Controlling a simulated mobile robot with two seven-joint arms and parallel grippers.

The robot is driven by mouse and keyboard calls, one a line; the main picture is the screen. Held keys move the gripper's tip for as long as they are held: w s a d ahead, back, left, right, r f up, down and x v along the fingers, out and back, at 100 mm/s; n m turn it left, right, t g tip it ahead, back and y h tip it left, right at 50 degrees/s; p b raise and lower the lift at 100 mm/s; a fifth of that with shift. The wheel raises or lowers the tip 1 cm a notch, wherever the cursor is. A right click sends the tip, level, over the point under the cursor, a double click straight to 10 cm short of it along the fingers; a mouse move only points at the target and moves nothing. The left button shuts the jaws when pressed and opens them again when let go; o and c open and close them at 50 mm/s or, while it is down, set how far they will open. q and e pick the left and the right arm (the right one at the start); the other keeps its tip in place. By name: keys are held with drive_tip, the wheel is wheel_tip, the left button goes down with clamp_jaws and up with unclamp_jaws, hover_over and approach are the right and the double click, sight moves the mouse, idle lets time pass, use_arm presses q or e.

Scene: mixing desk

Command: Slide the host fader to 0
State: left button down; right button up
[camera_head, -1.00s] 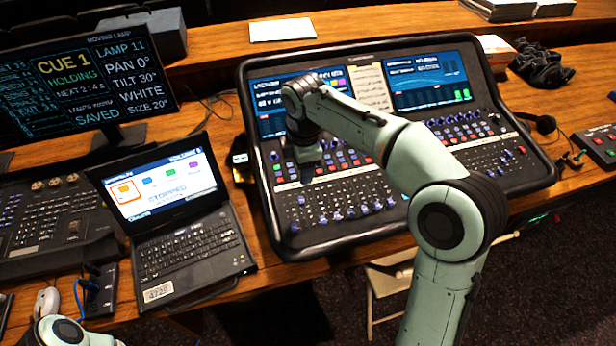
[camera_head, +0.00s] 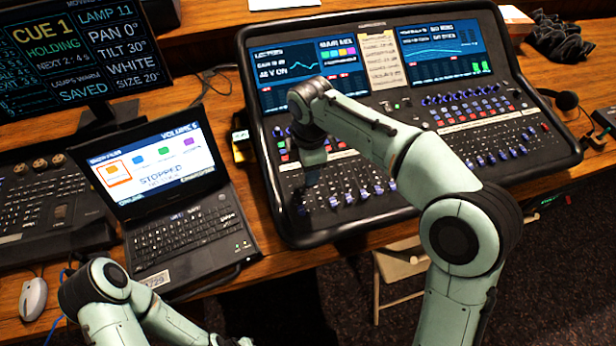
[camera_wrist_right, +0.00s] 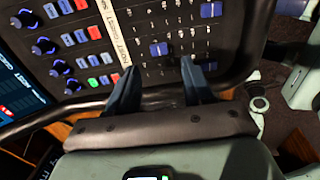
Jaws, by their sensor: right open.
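The mixing desk (camera_head: 420,150) has rows of blue-capped faders along its front. My right gripper (camera_head: 313,180) points down over the left part of the desk's fader area; its tips are hard to make out in the head view. In the right wrist view its two dark fingers (camera_wrist_right: 158,66) are apart with nothing between them. A blue fader cap (camera_wrist_right: 158,48) lies just beyond the gap between the fingertips. Another blue cap (camera_wrist_right: 210,10) is farther up and right.
Knobs and coloured buttons (camera_wrist_right: 80,38) lie left of the faders. An open laptop (camera_head: 165,200) stands left of the desk, with another console (camera_head: 45,205) and a mouse (camera_head: 33,298) beyond. My left arm's links show at lower left.

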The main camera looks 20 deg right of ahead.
drive_tip(key=f, duration=0.4)
drive_tip(key=shift+w+f+b, duration=0.3)
drive_tip(key=shift+f, duration=0.1)
clamp_jaws()
